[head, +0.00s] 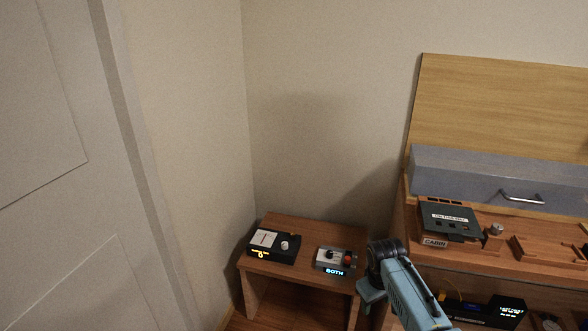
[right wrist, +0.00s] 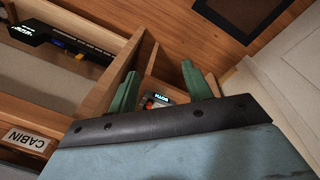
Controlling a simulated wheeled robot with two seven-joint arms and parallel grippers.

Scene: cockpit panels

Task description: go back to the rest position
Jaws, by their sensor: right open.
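My right gripper (head: 369,296) is at the lower middle of the head view, in front of the right edge of the small wooden side table (head: 300,228). In the right wrist view its two green fingers (right wrist: 160,84) stand apart, with nothing held between them. A small grey box with a lit "BOTH" display (head: 333,260) is on the side table, left of the gripper; it also shows beyond the fingers in the right wrist view (right wrist: 157,100). My left gripper is not in view.
A black box with a white dial (head: 272,245) is on the side table's left. A wooden desk on the right bears a dark panel (head: 450,218), a "CABIN" label (head: 435,242) and a grey drawer unit (head: 470,175). A pale door (head: 60,180) is at left.

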